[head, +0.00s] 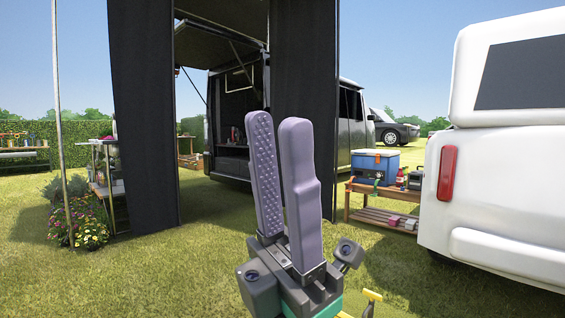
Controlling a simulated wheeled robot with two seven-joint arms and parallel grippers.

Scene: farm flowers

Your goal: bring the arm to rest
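My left gripper (277,122) stands in the lower middle of the head view with its two long grey-purple fingers pointing up. The studded inner pad of one finger shows, and the fingers stand apart with nothing between them. It is open and empty, clear of everything around it. Most of my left arm is out of the picture below. My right gripper is not in view.
A dark curtain (143,110) and another curtain (303,75) hang before an open van. A wooden bench (360,190) carries a blue cooler (375,165). A white vehicle (500,190) fills the right. Flowers (85,222) grow at left.

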